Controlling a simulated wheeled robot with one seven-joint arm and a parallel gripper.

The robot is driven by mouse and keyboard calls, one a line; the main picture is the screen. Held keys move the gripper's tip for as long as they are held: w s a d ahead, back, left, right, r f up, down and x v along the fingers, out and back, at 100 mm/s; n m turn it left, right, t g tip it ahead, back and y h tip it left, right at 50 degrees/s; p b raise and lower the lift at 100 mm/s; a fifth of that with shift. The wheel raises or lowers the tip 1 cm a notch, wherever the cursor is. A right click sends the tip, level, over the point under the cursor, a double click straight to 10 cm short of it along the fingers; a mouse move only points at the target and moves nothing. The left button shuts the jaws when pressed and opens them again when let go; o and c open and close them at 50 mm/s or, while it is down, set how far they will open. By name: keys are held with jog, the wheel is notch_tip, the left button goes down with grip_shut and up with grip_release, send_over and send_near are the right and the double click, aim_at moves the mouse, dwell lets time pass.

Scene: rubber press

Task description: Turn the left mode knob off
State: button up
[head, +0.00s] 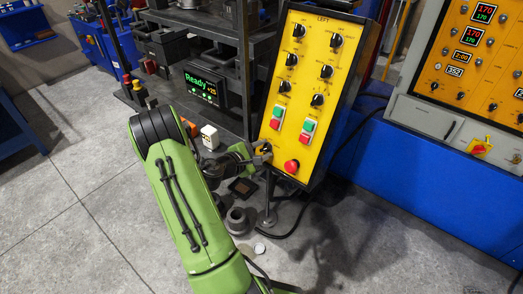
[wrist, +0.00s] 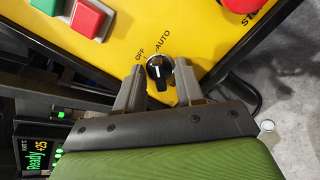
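The yellow panel marked LEFT (head: 309,85) carries several black knobs and red and green buttons. The mode knob (wrist: 160,72) is black in a silver ring, low on the panel, beside the printed words OFF and AUTO. Which word it points to is hard to tell. My gripper (wrist: 159,84) is open, with one grey finger on each side of the knob and visible gaps between. In the head view my gripper (head: 262,153) is at the panel's lower left corner, largely covering the knob.
A red mushroom button (head: 292,166) sits just right of the knob. Red and green buttons (wrist: 88,17) are above it. A "Ready" display (head: 203,86) stands left of the panel.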

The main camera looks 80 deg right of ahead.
grip_shut()
jog(key=shift+a+n+p, duration=0.1)
jog(key=shift+n+p, duration=0.2)
jog(key=shift+p, duration=0.05)
jog(key=n+p, duration=0.3)
jog(key=shift+r+n, duration=0.15)
jog(key=shift+n, duration=0.15)
jog(key=n+p, duration=0.3)
jog(key=shift+n+h+p, duration=0.35)
jog(key=shift+n+h, duration=0.05)
jog(key=shift+n+t+p, duration=0.4)
jog(key=shift+n+p, duration=0.1)
jog(key=shift+n, duration=0.2)
jog(key=shift+f, duration=0.2)
